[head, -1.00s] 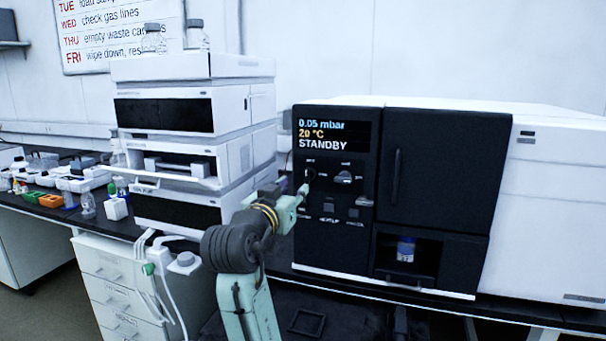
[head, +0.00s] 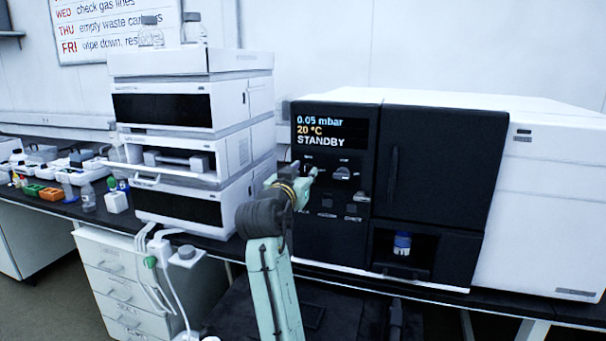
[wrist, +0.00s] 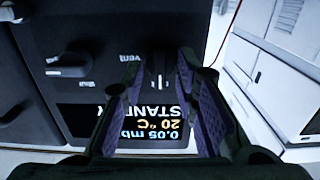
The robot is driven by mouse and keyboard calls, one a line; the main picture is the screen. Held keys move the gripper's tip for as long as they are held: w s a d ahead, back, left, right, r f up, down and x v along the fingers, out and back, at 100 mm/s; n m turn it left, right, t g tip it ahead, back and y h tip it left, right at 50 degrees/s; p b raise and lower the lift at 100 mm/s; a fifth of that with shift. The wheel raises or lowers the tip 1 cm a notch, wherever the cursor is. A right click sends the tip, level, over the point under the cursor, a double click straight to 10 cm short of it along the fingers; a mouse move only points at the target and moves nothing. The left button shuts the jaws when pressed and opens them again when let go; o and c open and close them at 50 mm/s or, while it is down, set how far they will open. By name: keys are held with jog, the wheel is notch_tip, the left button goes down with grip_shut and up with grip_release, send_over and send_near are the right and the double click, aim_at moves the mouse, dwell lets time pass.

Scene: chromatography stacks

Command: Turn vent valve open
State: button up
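The instrument's black front panel (head: 333,190) carries the valve knobs. In the wrist view, which is upside down, a dark knob (wrist: 158,68) with a pale mark lies between my fingertips, beside a label that seems to read "vent". My gripper (head: 312,173) is at the panel's left part in the head view and hides this knob. In the wrist view my gripper (wrist: 158,80) has its fingers apart, one on each side of the knob. I cannot tell whether they touch it. A second knob (head: 343,174) sits to the right; it also shows in the wrist view (wrist: 70,65).
The display (head: 320,131) above the knobs reads 0.05 mbar, 20 °C, STANDBY. A white stacked instrument (head: 190,150) stands left of my arm. A blue-capped vial (head: 402,244) sits in the lower niche. Buttons (head: 327,204) lie below the knobs.

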grip_shut()
dwell(0.5)
jog(key=m+b, duration=0.2)
jog(key=m, duration=0.1)
jog(key=shift+f+m, duration=0.15)
jog(key=shift+m, duration=0.15)
jog(key=m+b, duration=0.2)
jog(key=m, duration=0.2)
jog(key=shift+m+b, duration=0.3)
jog(key=m+b, duration=0.2)
jog(key=m, duration=0.3)
jog(key=shift+d+f, duration=0.1)
jog(key=shift+d+m+b, duration=0.1)
jog(key=shift+m+b, duration=0.75)
jog(key=shift+m, duration=1.55)
jog(key=shift+o, duration=0.7)
grip_release()
